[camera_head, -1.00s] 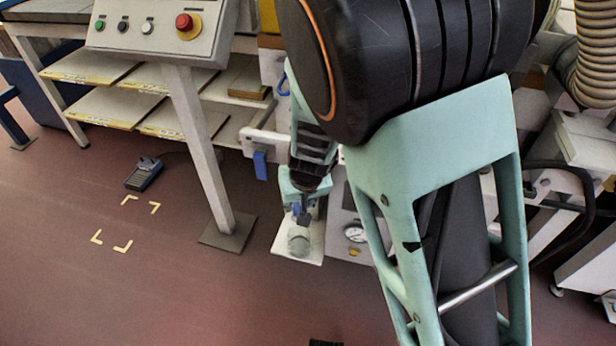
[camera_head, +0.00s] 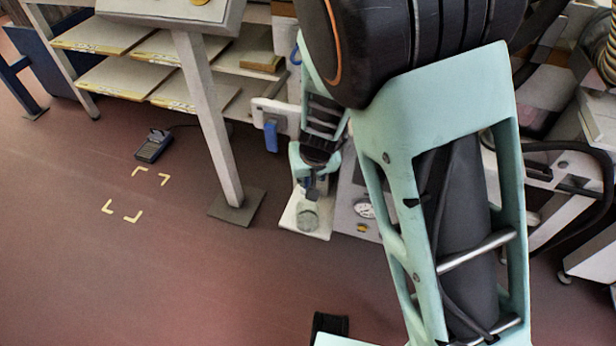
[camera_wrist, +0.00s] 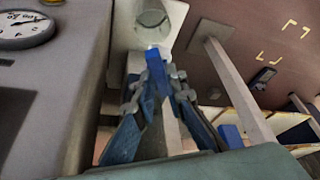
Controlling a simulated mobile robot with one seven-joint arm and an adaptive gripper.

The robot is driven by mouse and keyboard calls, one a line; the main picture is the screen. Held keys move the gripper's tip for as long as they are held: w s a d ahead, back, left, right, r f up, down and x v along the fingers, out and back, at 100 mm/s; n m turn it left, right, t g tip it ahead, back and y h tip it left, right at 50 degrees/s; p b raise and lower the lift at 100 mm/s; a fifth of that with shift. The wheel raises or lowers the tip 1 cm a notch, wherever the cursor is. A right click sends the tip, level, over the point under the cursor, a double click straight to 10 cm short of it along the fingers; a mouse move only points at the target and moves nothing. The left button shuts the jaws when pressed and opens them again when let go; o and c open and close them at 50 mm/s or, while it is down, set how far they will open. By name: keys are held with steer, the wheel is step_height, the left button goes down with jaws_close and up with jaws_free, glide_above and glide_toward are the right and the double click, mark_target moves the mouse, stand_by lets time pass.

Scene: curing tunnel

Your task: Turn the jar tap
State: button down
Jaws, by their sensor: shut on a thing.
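My gripper (camera_head: 311,190) reaches down in front of the machine, just above a clear glass jar (camera_head: 307,216) on a small white shelf (camera_head: 318,232). In the wrist view my gripper (camera_wrist: 160,68) has its blue-and-grey fingers drawn together at the tips, shut on the small jar tap (camera_wrist: 153,55), of which a blue part shows between them. The rest of the tap is hidden by the fingers. The jar (camera_wrist: 150,18) stands just beyond the fingertips in the wrist view. I cannot tell the angle of the tap.
A dial gauge (camera_head: 365,208) sits on the grey panel right of the jar. A blue handle (camera_head: 270,136) hangs from a white bracket to the left. A control-box post (camera_head: 207,120) stands on the floor further left. A foot pedal (camera_head: 153,146) lies beyond open floor.

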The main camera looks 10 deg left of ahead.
steer(key=m+p, duration=0.1)
steer(key=p, duration=0.2)
steer(key=shift+r+p, duration=0.3)
steer(key=m+h+p, duration=0.1)
steer(key=m+p, duration=0.1)
steer(key=p, duration=0.3)
steer(key=shift+s+a, duration=0.1)
steer(key=shift+f+m+h+p, duration=0.15)
steer(key=shift+m+h+p, duration=0.15)
steer(key=shift+m+p, duration=0.3)
steer(key=shift+f, duration=0.1)
steer(key=shift+f+t, duration=0.1)
steer(key=shift+t, duration=0.2)
steer(key=c, duration=2)
jaws_free()
steer(key=shift+o, duration=0.2)
